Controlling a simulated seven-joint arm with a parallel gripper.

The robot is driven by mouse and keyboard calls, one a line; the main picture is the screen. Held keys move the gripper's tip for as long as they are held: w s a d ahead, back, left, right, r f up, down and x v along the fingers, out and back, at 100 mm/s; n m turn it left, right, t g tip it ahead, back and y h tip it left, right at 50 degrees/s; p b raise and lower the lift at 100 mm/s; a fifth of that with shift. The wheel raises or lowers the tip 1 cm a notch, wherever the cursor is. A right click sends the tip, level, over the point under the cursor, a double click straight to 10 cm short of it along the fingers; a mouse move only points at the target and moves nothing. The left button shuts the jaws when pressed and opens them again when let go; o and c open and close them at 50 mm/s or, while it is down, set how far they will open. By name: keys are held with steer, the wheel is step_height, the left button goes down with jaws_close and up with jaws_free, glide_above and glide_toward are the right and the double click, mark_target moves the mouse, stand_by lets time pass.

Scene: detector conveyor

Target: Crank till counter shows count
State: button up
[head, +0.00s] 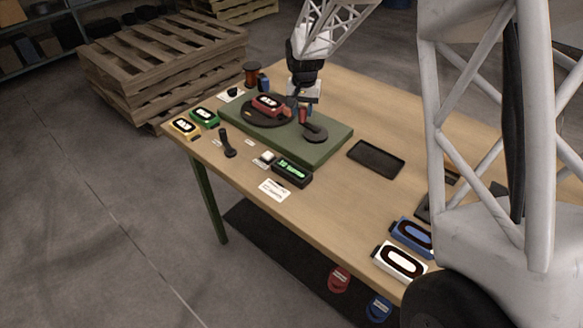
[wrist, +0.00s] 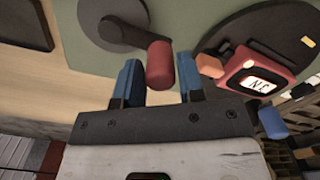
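The crank has a dark round hub (head: 315,133) and a red upright handle (wrist: 159,65). It sits on the right part of a green base (head: 320,150). My gripper also shows from above in the head view (head: 303,108). The counter (head: 292,172), a black box with a green lit display, stands at the base's front edge. Its digits are too small to read. A printed card (head: 273,189) lies before it, also unreadable.
A dark turntable (wrist: 232,32) on the base carries a red detector (head: 267,104) beside the crank. Blue (head: 412,236) and white (head: 399,262) ones lie front right. A black tray (head: 376,158) is right of the base.

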steer(key=shift+o, duration=1.1)
steer(key=shift+r, duration=0.1)
steer(key=shift+r, duration=3.95)
